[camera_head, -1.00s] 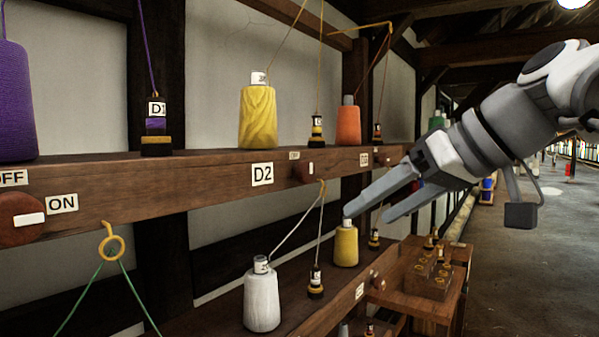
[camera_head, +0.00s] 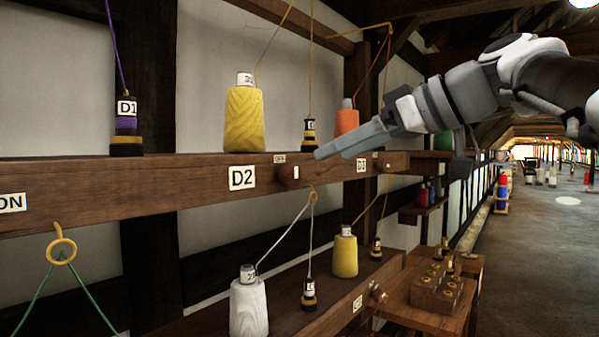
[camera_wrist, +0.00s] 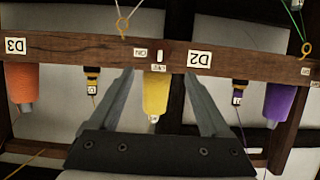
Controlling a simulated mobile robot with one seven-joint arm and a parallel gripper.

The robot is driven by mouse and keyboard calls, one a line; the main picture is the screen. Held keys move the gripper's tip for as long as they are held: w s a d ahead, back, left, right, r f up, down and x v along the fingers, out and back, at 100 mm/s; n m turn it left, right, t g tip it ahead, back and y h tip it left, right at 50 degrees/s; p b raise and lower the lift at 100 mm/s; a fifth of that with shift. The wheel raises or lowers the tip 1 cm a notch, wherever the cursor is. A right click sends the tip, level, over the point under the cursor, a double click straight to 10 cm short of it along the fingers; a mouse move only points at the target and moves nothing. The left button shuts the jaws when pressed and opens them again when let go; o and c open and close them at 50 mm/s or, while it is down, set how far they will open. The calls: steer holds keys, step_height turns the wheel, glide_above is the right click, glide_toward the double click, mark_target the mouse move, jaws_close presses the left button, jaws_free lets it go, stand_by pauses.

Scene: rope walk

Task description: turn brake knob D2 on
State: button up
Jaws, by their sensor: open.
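Brake knob D2 (camera_head: 288,174) is a round brown knob with a white bar, on the front of the upper beam just right of the D2 label (camera_head: 241,177). In the wrist view, which is upside down, the knob's white bar (camera_wrist: 160,56) stands upright, in line with the OFF tag (camera_wrist: 158,68); the ON tag (camera_wrist: 140,53) is to its left. My gripper (camera_head: 328,153) is open and empty, its fingers pointing at the beam near the knob. In the wrist view the knob lies between the fingertips (camera_wrist: 160,73), with no contact visible.
The upper beam (camera_head: 120,190) carries a yellow cone (camera_head: 245,120) and an orange cone (camera_head: 347,121) close to my gripper. A lower shelf holds a white cone (camera_head: 249,305) and another yellow one (camera_head: 345,254). The aisle floor (camera_head: 540,240) at right is clear nearby.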

mark_target(295, 173)
steer(key=x, duration=0.9)
steer(key=shift+w+a+f+p, duration=0.2)
steer(key=shift+a+f+p, duration=0.05)
steer(key=shift+p, duration=0.1)
steer(key=shift+c, duration=0.3)
jaws_close()
